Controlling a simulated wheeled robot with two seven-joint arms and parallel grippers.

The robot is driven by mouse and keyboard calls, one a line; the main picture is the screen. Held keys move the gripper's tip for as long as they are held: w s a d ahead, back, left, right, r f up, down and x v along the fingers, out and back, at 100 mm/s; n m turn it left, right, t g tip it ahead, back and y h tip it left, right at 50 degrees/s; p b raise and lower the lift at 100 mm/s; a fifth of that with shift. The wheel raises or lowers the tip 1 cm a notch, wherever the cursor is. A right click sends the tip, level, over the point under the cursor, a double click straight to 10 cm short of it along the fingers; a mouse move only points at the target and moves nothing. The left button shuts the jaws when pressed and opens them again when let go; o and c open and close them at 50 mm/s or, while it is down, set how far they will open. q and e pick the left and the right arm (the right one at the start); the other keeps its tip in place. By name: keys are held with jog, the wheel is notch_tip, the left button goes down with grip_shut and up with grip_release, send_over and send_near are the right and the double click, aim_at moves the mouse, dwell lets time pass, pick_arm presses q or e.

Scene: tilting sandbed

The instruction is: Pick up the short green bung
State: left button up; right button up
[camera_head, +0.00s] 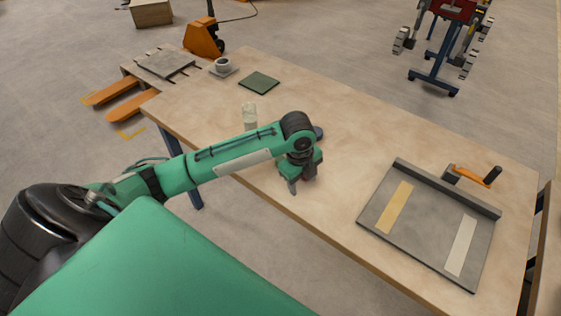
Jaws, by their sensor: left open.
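I cannot make out a short green bung in the head view; the gripper and wrist cover part of the table where one could be hidden. My left gripper (302,182) points down over the near edge of the wooden table (340,115), around its middle. Its jaws are open and I see nothing between them. A small dark blue shape (319,132) shows just behind the wrist, partly hidden; I cannot tell what it is. My right gripper is not in view.
A clear glass jar (249,115) stands behind my forearm. A green mat (259,82) and a grey cup (222,65) on a saucer lie farther back. A grey tray (377,222) with yellow and white strips is at the right, beside an orange handle (472,176).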

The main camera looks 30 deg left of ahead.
pick_arm(q)
jog(key=w+a+r+m+g+y, duration=0.1)
jog(key=w+a+r+m, duration=0.15)
jog(key=a+r, duration=0.3)
jog(key=w+a+r+m, duration=0.1)
jog(key=w+a+r, duration=0.3)
jog(key=a, duration=0.2)
jog(key=p, duration=0.1)
send_over(280, 158)
notch_tip(280, 158, down, 8)
jog(key=shift+s+d, duration=0.1)
notch_tip(280, 158, down, 5)
jog(key=shift+r+p, duration=0.1)
jog(key=shift+p, duration=0.6)
jog(key=shift+f, duration=0.35)
jog(key=c, duration=0.8)
jog(key=shift+c, duration=1.1)
